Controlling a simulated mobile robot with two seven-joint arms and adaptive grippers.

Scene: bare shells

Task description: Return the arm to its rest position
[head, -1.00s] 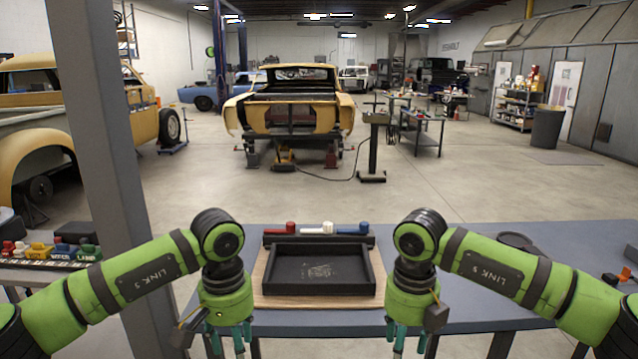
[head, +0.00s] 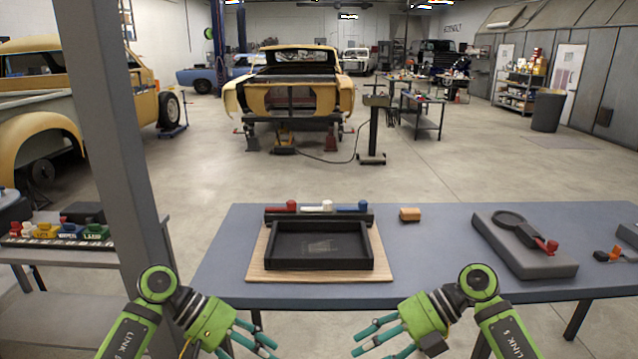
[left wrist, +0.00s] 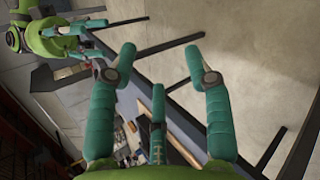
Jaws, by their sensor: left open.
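My left gripper (head: 256,339) is low in the head view, in front of the table's near edge, pointing inward. Its teal fingers are spread open and empty; they also show in the left wrist view (left wrist: 160,70). My right gripper (head: 362,340) mirrors it on the other side, with its teal fingers apart and nothing between them. The two grippers are apart, with a gap of floor between them. Both arms are folded low, clear of the table (head: 212,270).
A black tray (head: 318,265) lies on a wooden board (head: 262,274). Behind it a dark rack holds red, white and blue pieces. A yellow-orange block (head: 410,215) and a grey pad (head: 530,262) with a magnifier-like tool lie right. A grey post (head: 118,150) stands left.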

